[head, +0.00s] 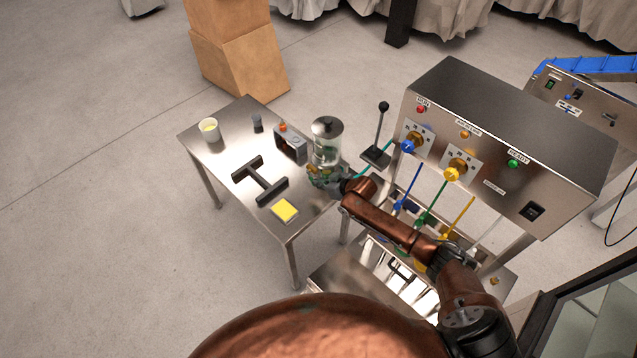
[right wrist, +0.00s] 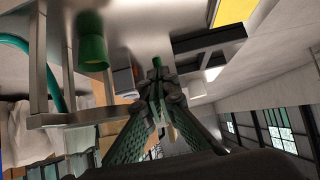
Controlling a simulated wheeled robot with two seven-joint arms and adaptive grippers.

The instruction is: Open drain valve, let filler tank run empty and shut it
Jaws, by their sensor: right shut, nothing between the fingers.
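The filler tank (head: 327,150), a clear cylinder with a metal lid, stands at the right edge of the steel table. It looks empty or nearly so, but its level is hard to read. My right gripper (head: 322,180) is at the tank's lower front, covering its base. Its green-padded fingers (right wrist: 157,66) are together with nothing between them in the right wrist view. A green cylindrical part (right wrist: 92,52) is to the left of the fingers there, apart from them. The drain valve cannot be made out clearly. My left gripper is out of view.
The steel table (head: 225,160) also holds a cup (head: 209,130), a small boxy device (head: 291,145), a black H-shaped piece (head: 261,182) and a yellow pad (head: 285,211). The control cabinet (head: 480,130) with a black-knobbed lever (head: 379,135) beside it stands to the right.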

